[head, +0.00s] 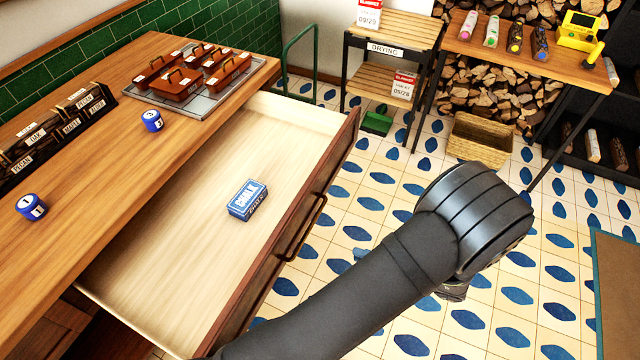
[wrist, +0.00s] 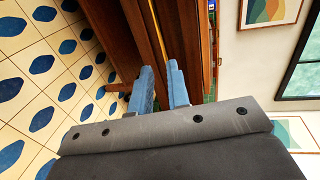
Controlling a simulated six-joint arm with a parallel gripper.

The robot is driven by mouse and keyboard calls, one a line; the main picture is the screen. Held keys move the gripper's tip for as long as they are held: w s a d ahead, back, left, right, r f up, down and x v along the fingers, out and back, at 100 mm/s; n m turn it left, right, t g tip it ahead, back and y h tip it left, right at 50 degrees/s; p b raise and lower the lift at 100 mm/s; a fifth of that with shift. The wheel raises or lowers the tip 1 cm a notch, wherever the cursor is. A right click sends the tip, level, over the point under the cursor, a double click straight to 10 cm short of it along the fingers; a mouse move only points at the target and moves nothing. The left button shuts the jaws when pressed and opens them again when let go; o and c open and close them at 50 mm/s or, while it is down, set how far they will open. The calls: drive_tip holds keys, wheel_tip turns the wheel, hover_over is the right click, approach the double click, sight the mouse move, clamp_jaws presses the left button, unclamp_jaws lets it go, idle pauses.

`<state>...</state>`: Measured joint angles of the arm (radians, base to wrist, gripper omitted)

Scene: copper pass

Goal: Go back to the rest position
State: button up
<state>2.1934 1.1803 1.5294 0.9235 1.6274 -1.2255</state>
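My arm reaches up from the bottom of the head view, over the tiled floor to the right of the open drawer (head: 215,185). My gripper is mostly hidden behind my own wrist there. In the wrist view my gripper (wrist: 162,82) shows two blue fingers with a gap between them. Nothing is held in the gap; brown wood shows behind it. A blue chalk box (head: 247,201) lies in the drawer, well apart from my arm.
A drying rack (head: 392,50) and a workbench (head: 520,50) with logs stand at the back. The tiled floor (head: 545,280) right of my arm is clear.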

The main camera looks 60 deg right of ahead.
sight(303, 237)
drive_tip(key=x, duration=1.7)
drive_tip(key=shift+w, duration=0.15)
drive_tip(key=v, duration=1.7)
drive_tip(key=shift+s, duration=0.3)
drive_tip(key=shift+x, duration=8.9)
drive_tip(key=shift+r, duration=0.1)
